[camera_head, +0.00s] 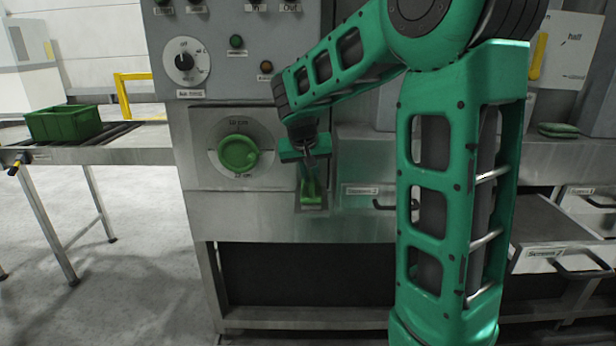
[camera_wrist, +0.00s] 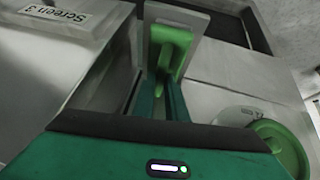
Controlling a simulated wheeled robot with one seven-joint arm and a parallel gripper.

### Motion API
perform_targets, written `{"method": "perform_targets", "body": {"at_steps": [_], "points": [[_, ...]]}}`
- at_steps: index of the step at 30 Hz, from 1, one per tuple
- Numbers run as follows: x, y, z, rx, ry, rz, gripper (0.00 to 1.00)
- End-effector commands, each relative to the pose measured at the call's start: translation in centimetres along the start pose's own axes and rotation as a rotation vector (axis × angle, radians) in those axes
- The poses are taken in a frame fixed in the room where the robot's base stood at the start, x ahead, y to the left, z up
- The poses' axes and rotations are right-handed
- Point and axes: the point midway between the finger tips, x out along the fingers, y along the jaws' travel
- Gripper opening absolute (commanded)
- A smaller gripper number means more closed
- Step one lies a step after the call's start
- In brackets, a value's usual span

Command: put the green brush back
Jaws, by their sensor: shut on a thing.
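The green brush (camera_head: 309,186) is at the front of the grey machine, just right of the big green dial. My gripper (camera_head: 310,158) is shut on it from above. In the wrist view the fingers (camera_wrist: 160,98) close on the green brush (camera_wrist: 170,48), which lies against a pale grey piece with a raised edge. I cannot tell whether that piece is a holder or part of the brush, or whether the brush rests on anything. The fingers hide part of the brush.
The green dial (camera_head: 238,153) is close on the left. A closed drawer (camera_head: 362,203) is right of the brush, and an open drawer (camera_head: 560,238) juts out at far right. A green crate (camera_head: 64,125) stands on the roller table at left. Green pads (camera_head: 558,130) lie at right.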

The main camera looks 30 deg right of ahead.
Motion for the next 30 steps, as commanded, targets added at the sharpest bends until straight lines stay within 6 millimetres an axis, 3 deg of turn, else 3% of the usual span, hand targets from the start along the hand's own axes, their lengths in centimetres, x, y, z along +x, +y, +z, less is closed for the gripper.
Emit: {"method": "perform_targets", "body": {"at_steps": [3, 4, 6, 19, 30], "points": [[0.1, 0.0, 0.1, 0.000, 0.000, 0.000, 0.00], [0.2, 0.0, 0.1, 0.000, -0.001, 0.000, 0.14], [0.1, 0.0, 0.1, 0.000, 0.000, 0.000, 0.31], [-0.7, 0.0, -0.1, 0.000, 0.003, -0.001, 0.31], [-7.5, 0.0, -0.1, 0.000, 0.004, -0.002, 0.31]]}}
